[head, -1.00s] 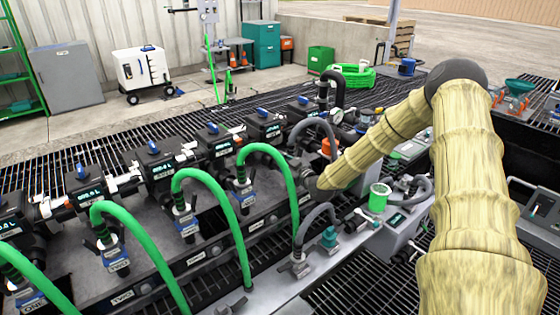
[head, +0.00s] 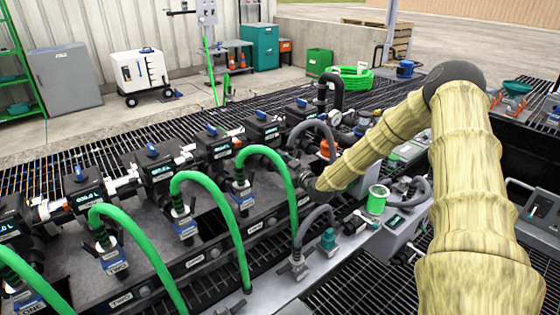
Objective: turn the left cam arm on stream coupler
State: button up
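Several couplers with dark cam arms and blue tags stand in a row on the manifold. One at the end of a green hose (head: 240,195) is near the middle; another (head: 184,222) is left of it, and one tagged TWO (head: 113,258) is further left. I cannot read which is the stream coupler. My arm reaches from the lower right over the manifold and down to the left. The dark end of my gripper (head: 309,186) is beside the grey hoses, right of the green-hose couplers. Its fingers cannot be made out, and I cannot tell whether it touches anything.
Green hoses (head: 222,225) arch over the front of the manifold. Black metering units (head: 157,172) line its back. Grey hoses (head: 318,212), a teal fitting (head: 328,239) and a clear green cup (head: 377,199) crowd the space near my wrist. Open grating (head: 345,290) lies in front.

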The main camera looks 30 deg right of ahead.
jog(key=shift+d, duration=0.15)
jog(key=s, duration=0.8)
jog(key=shift+d+f, duration=0.1)
jog(key=shift+d, duration=0.05)
dwell(0.5)
